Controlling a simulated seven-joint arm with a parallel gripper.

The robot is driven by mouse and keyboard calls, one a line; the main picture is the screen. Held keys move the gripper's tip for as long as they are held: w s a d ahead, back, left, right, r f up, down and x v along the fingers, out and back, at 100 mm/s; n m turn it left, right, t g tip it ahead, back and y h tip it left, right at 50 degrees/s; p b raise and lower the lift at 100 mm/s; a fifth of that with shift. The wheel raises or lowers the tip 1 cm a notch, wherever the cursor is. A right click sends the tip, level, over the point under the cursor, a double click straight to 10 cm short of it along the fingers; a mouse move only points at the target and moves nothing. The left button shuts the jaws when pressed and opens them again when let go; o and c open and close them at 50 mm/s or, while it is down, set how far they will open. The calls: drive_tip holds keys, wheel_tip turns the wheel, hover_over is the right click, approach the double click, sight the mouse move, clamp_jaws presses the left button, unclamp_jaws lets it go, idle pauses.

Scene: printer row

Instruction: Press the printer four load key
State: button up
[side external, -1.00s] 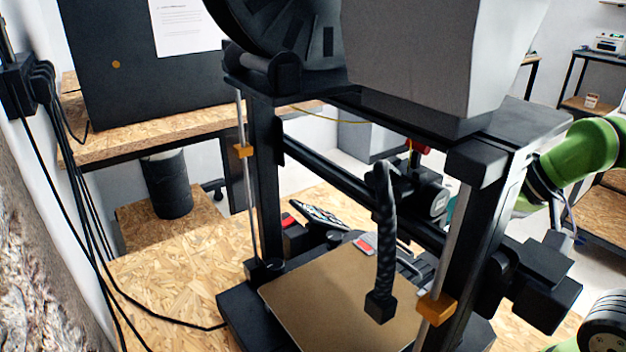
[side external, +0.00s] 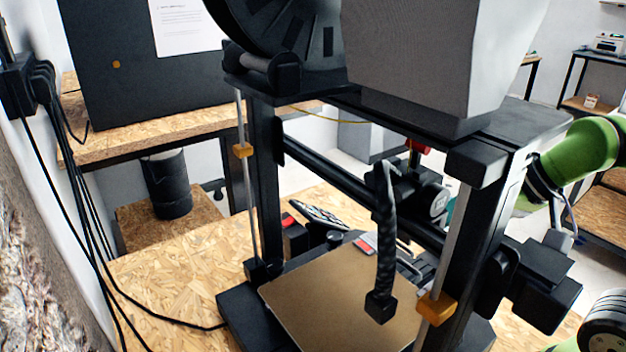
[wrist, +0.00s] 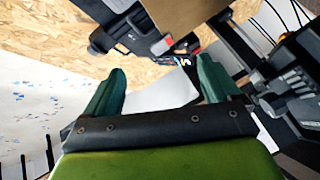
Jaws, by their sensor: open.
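A black open-frame printer (side external: 262,180) with a tan bed (side external: 315,290) fills the middle of the side view. Behind its bed lies a tilted dark panel with pale marks (side external: 320,216). I cannot tell which printer this is, and no load key can be read. My gripper (wrist: 162,68) has two green fingers spread wide with nothing between them. Beyond its fingertips, in the wrist view, is a small dark panel with coloured marks (wrist: 183,61), with red parts close by. The gap to it is unclear. In the side view the printer frame mostly hides my gripper.
A large grey box (side external: 430,60) and a black spool (side external: 300,40) sit above the printer frame. A braided black cable (side external: 385,230) hangs over the bed. Loose cables (side external: 85,220) run along the left wall. Bare wooden bench (side external: 165,275) lies left of the printer.

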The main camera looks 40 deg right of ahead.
clamp_jaws()
idle(0.3)
idle(1.1)
